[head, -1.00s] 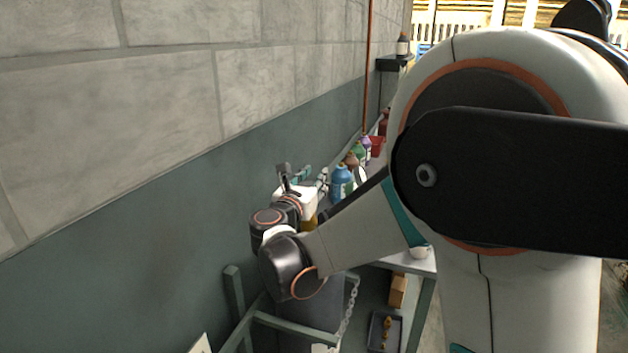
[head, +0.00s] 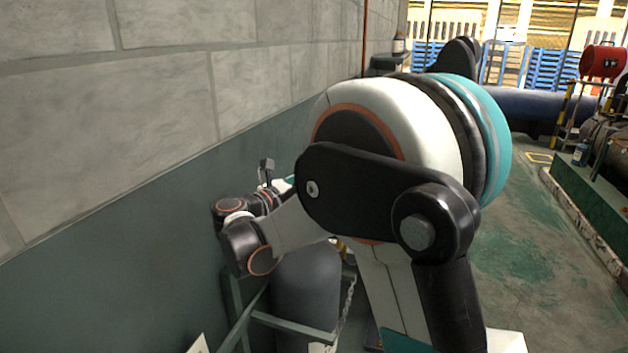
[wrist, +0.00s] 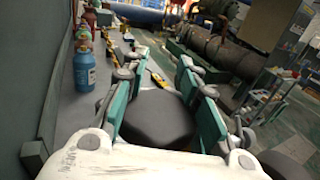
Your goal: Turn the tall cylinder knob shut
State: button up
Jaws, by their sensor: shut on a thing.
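The tall cylinder (head: 308,285) stands dark grey against the wall behind a green rail, low in the head view. Its upper end and valve are mostly hidden by my arm. My gripper (head: 276,180) is above it, small and partly covered by my arm. In the wrist view, the teal-padded fingers of my gripper (wrist: 163,85) stand on either side of a dark grey, round, flat-topped knob (wrist: 155,122). The gripper is shut on this knob. The knob's lower part is hidden behind the white gripper body, and its turn position cannot be read.
A blue bottle (wrist: 84,65) stands on the grey bench (wrist: 66,110) left of the fingers. A yellow tool lies beyond the knob. A chain (head: 347,300) hangs beside the cylinder. The wall (head: 130,250) is close on the left; open floor (head: 515,255) lies right.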

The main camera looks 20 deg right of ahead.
jog(key=shift+s+m+g+h, duration=0.2)
jog(key=shift+m+g+h, duration=0.15)
jog(key=shift+m+g, duration=0.25)
jog(key=shift+s+m+g+h, duration=0.15)
jog(key=shift+m+g+h, duration=0.25)
jog(key=shift+g, duration=0.7)
jog(key=o, duration=1.2)
jog(key=shift+a, duration=0.2)
jog(key=shift+o, duration=0.2)
jog(key=shift+d, duration=0.15)
jog(key=shift+r, duration=0.1)
notch_tip(320, 180, up, 10)
